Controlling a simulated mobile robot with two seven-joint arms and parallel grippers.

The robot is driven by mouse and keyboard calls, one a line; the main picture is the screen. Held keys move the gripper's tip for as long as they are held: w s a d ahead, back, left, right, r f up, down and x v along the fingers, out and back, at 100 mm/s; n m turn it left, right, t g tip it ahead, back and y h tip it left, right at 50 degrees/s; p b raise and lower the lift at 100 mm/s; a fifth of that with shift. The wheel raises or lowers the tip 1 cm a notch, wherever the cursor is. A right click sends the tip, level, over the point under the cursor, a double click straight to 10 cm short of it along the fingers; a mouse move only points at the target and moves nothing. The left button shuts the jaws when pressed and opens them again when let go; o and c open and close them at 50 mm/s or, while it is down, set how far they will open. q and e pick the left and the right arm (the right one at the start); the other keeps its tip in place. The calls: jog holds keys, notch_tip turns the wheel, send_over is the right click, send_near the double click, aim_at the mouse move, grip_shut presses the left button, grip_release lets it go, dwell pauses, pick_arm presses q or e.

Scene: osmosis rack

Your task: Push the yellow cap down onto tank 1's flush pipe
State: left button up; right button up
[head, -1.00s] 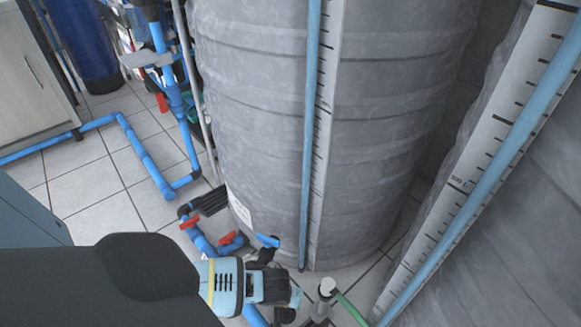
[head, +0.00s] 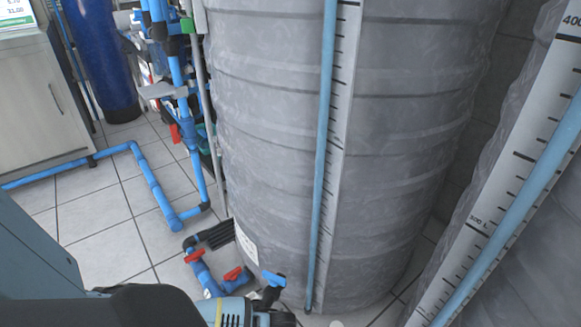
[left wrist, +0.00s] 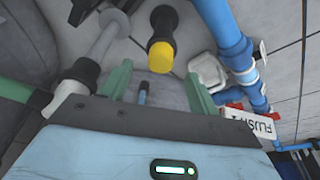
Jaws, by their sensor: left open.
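The yellow cap (left wrist: 161,57) shows in the left wrist view on the end of a black, upright-looking fitting (left wrist: 162,22). How far it is pushed on, I cannot tell. My left gripper (left wrist: 158,84) is open, its green fingers on either side in the picture and the cap just past their tips. Nothing is held between them. A white sign reading "FLUSH" (left wrist: 262,123) hangs by a blue pipe (left wrist: 232,45). In the head view only the back of my left gripper (head: 262,316) shows at the bottom edge; its fingers and the cap are out of sight. My right gripper is not in view.
A large grey tank (head: 270,110) with a scale stands close ahead, and a second tank (head: 540,260) stands at right. Blue pipes with red-handled valves (head: 232,274) and a blue-handled valve (head: 274,279) lie near my left gripper. Tiled floor (head: 90,225) is open at left.

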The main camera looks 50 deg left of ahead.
pick_arm(q)
jog(key=shift+w+a+b+x, duration=0.1)
jog(key=shift+a+b+x, duration=0.05)
jog(key=shift+b+x, duration=1)
jog(key=shift+w+a+b+x, duration=0.15)
jog(key=shift+b+x, duration=0.65)
jog(key=shift+x, duration=0.65)
jog(key=shift+r, duration=0.1)
jog(key=shift+s, duration=0.1)
